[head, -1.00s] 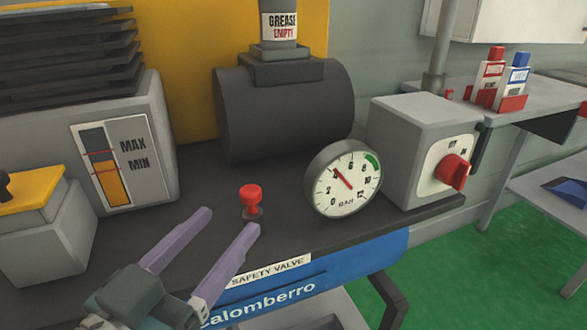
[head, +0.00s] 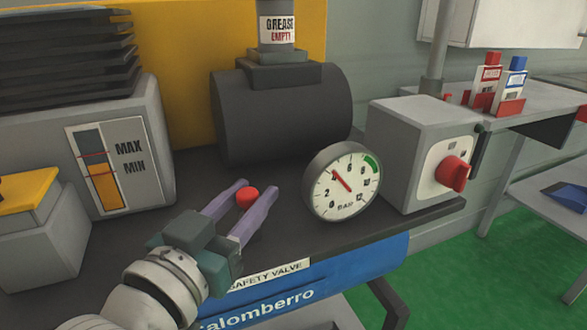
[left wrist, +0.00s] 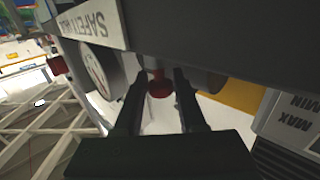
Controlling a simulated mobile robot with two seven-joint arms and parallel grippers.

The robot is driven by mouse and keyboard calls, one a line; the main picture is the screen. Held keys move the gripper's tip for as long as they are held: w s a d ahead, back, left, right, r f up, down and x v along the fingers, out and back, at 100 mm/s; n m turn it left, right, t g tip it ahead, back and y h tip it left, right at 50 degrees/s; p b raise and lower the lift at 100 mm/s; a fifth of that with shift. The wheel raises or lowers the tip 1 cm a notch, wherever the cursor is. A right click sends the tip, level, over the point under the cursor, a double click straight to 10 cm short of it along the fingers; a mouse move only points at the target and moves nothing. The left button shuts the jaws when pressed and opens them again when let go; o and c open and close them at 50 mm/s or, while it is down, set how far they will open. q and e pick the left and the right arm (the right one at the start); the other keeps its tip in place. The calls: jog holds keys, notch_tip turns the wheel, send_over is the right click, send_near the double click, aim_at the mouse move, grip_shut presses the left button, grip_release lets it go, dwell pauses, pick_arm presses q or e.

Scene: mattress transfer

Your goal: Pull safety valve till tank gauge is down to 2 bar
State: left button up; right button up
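The safety valve is a small red knob (head: 247,197) on the dark top of the compressor, above the "SAFETY VALVE" label (head: 270,274). My left gripper (head: 258,188) is open, with one purple finger on each side of the knob. In the left wrist view, the red knob (left wrist: 159,85) shows between the two dark fingers (left wrist: 160,76), with small gaps beside it. The tank gauge (head: 342,182) is a round white dial right of the knob. Its red needle points near 4. My right gripper is not in view.
A grey box with a red rotary switch (head: 453,173) stands right of the gauge. A dark cylinder (head: 283,108) lies behind the knob. A grey block with a MAX/MIN level window (head: 105,170) stands at the left. The blue tank (head: 315,290) is below the front edge.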

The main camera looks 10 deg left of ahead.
pick_arm(q)
grip_shut()
dwell(1.0)
